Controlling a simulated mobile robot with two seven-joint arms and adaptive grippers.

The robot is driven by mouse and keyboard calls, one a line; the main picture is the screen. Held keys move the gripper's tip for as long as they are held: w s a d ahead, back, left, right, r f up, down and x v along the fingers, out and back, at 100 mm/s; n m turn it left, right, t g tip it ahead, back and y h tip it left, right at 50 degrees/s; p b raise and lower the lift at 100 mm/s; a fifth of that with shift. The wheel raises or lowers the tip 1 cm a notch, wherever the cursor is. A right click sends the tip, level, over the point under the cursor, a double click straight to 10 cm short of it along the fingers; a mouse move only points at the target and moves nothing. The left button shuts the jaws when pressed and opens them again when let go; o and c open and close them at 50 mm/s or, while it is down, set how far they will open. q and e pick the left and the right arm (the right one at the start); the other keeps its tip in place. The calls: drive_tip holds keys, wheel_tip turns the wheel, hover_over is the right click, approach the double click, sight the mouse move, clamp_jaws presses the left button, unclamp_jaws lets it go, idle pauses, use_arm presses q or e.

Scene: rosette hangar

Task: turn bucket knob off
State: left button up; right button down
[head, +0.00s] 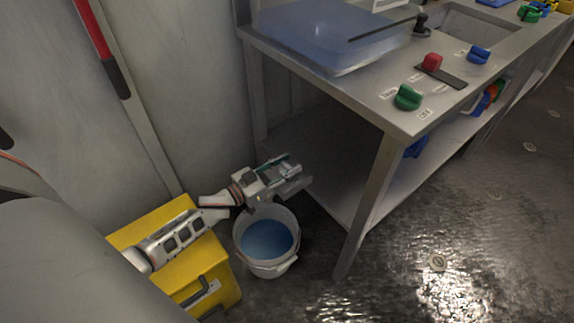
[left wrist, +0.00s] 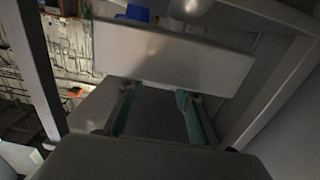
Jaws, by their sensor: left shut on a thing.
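A white bucket (head: 240,245) with blue liquid stands on the floor by the table. My left gripper (head: 294,178) is low, above the bucket's back right rim and near the table's lower shelf. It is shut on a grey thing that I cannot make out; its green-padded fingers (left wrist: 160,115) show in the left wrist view. A green knob (head: 407,97) stands on the near corner of the tabletop between small labels I cannot read. A red knob (head: 432,62) and a blue knob (head: 479,55) are farther back. Which knob belongs to the bucket is unclear. My right gripper is not in view.
A yellow case (head: 222,285) lies under my left arm. The metal table (head: 385,115) has a leg (head: 366,210) right of the bucket and a lower shelf (head: 330,185). A clear bluish tray (head: 335,35) is on top. The wet floor at the right is mostly clear.

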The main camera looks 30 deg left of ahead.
use_arm(q)
drive_tip(key=o, duration=1.1)
drive_tip(key=shift+s, duration=0.1)
drive_tip(key=v, duration=1.1)
drive_tip(key=shift+s+a+r, duration=0.1)
drive_tip(key=shift+s+a, duration=0.05)
drive_tip(key=shift+s, duration=0.25)
